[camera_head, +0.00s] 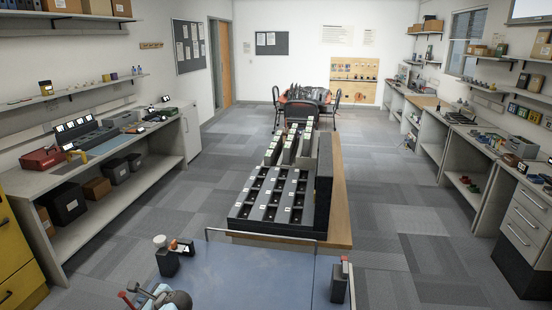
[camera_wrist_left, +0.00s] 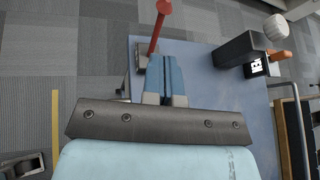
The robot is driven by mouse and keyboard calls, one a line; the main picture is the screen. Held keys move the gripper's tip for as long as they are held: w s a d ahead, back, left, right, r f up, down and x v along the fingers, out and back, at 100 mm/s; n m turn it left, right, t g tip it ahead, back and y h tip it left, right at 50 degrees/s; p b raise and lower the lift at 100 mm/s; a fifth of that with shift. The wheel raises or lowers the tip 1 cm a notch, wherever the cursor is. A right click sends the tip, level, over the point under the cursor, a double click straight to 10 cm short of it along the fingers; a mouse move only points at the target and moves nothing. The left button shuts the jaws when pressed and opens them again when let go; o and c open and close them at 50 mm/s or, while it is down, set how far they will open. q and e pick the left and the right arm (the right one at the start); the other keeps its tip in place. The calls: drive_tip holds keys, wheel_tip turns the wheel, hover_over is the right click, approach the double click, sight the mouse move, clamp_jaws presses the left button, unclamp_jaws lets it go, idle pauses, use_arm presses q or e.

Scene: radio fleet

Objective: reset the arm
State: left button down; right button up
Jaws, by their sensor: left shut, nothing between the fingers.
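My left gripper (camera_head: 160,297) is at the bottom of the head view, over the near left part of a blue-topped surface (camera_head: 255,275). In the left wrist view its two blue fingers (camera_wrist_left: 166,75) are together with nothing between them. A red rod (camera_wrist_left: 158,25) rises from a dark piece (camera_wrist_left: 138,52) just beyond the fingertips. In the head view the red rod's tip (camera_head: 127,300) shows left of the gripper. I cannot tell whether the fingers touch it. My right gripper is not in view.
A dark block with a white knob (camera_head: 160,242) and an orange part (camera_head: 182,246) stands at the surface's left edge. A dark radio-like piece (camera_head: 339,285) is at its right edge. A slotted black rack (camera_head: 272,200) stands beyond.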

use_arm(q)
drive_tip(key=s+d+f+n+t+h, duration=0.3)
drive_tip(key=s+d+f+n+h, duration=0.35)
drive_tip(key=s+d+f, duration=0.6)
drive_tip(key=s+d+r+n+t+h, duration=0.1)
drive_tip(key=s+d+r+n+h, duration=0.1)
drive_tip(key=s, duration=0.4)
drive_tip(key=s+d+r+n+t+h, duration=0.1)
drive_tip(key=s+d+r+n+h, duration=0.2)
drive_tip(key=s+d+n, duration=0.2)
drive_tip(key=s+d+r+n+t+h, duration=0.1)
drive_tip(key=s+d+r+n+h, duration=0.2)
drive_tip(key=s, duration=0.5)
drive_tip(key=shift+s+d+n, duration=0.35)
drive_tip(key=shift+s+d, duration=0.05)
drive_tip(key=shift+d, duration=0.5)
drive_tip(key=shift+f, duration=0.1)
